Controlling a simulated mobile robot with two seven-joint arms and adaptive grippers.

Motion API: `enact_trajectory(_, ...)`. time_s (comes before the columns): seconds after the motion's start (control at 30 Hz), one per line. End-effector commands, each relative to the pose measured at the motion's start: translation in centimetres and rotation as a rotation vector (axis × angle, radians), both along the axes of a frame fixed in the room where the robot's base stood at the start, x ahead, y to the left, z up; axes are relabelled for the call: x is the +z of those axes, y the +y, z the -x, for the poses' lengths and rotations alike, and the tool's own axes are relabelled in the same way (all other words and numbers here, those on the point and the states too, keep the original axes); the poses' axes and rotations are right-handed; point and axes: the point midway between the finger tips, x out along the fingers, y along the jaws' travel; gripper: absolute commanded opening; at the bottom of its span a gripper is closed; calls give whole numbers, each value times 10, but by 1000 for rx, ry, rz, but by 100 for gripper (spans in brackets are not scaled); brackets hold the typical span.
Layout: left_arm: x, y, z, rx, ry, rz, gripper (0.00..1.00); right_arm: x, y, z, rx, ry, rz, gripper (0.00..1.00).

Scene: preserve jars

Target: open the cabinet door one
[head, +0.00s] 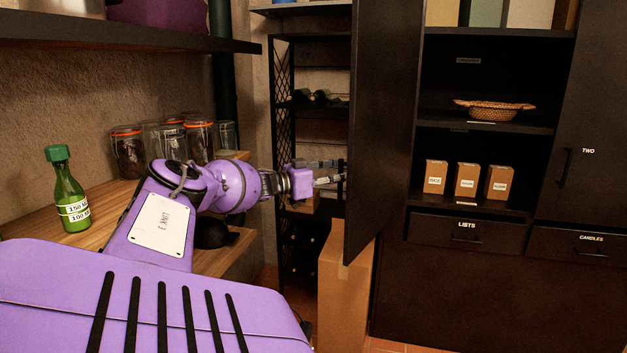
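A tall dark cabinet door (384,120) stands swung open, jutting out from the black cabinet (470,245). Its label is not visible, but it stands on the side opposite the door marked TWO (588,90), which is shut. Behind the open door's line, the cabinet's left shelves are exposed. My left gripper (330,173) is at the door's left edge, pointing right. Its fingertips end at that edge, and I cannot tell whether they touch the door or pass behind it. Nothing is seen held in it. My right gripper is not in view.
Drawers marked LISTS (465,232) and CANDLES (580,246) are shut. A cardboard box (343,300) stands on the floor below the open door. A wine rack (300,235) is behind my gripper. A green bottle (66,192) and several jars (128,152) stand on the wooden counter.

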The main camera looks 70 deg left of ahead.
Motion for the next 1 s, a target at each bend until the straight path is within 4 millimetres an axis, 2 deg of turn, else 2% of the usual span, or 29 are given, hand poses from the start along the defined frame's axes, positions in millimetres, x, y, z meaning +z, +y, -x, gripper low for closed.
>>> enact_trajectory(0.43, -2, -1, 41, 1, 6, 0, 31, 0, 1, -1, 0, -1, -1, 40)
enact_trajectory(0.83, -2, -2, 95, 3, 5, 1, 31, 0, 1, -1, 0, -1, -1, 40)
enact_trajectory(1.0, -1, -4, 110, 1, 4, 0, 31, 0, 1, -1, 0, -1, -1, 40)
